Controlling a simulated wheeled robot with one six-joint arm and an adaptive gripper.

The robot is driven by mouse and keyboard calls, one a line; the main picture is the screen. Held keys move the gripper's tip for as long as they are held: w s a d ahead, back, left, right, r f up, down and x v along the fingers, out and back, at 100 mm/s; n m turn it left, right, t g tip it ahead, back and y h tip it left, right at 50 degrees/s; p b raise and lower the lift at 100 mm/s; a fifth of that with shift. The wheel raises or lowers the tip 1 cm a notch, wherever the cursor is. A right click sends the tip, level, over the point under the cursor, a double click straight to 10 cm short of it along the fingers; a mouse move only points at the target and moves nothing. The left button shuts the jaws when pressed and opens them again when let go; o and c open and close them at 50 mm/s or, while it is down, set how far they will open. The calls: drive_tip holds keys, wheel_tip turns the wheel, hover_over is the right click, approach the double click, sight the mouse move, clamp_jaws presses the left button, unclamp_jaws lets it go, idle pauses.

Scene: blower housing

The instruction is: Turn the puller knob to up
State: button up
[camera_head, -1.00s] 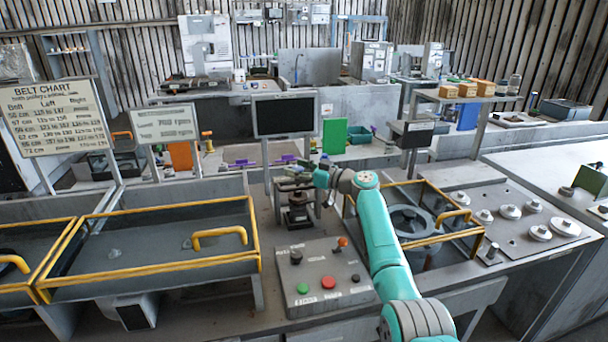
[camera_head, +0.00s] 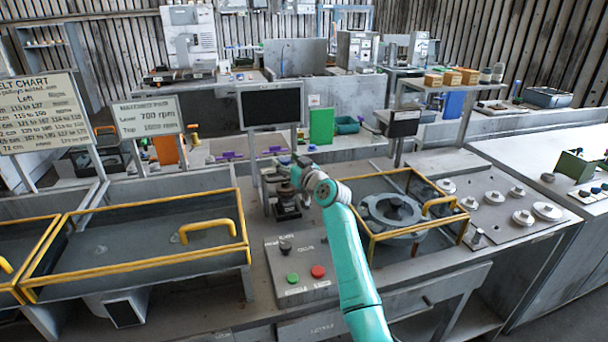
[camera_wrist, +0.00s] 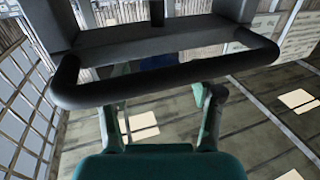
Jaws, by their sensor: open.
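A dark knob (camera_head: 285,247) stands at the upper left of a grey control panel (camera_head: 270,262) on the bench. The label beside it is too small to read, so I cannot tell whether it is the puller knob or where it points. My gripper (camera_head: 278,172) is beyond the panel, above a dark pedestal device, and is well apart from the knob. In the wrist view my gripper (camera_wrist: 163,105) shows two fingers spread apart with nothing between them. The knob is not recognisable in that view. My arm hides the panel's right side.
A green button (camera_head: 293,278) and a red button (camera_head: 318,271) sit on the panel. A yellow-railed tray (camera_head: 150,265) lies left, and a yellow-framed guard (camera_head: 408,171) right. The dark pedestal device (camera_head: 288,207) and a black monitor (camera_head: 270,109) stand behind the panel.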

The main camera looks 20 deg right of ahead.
drive_tip(key=v, duration=0.9)
drive_tip(key=shift+s, duration=0.15)
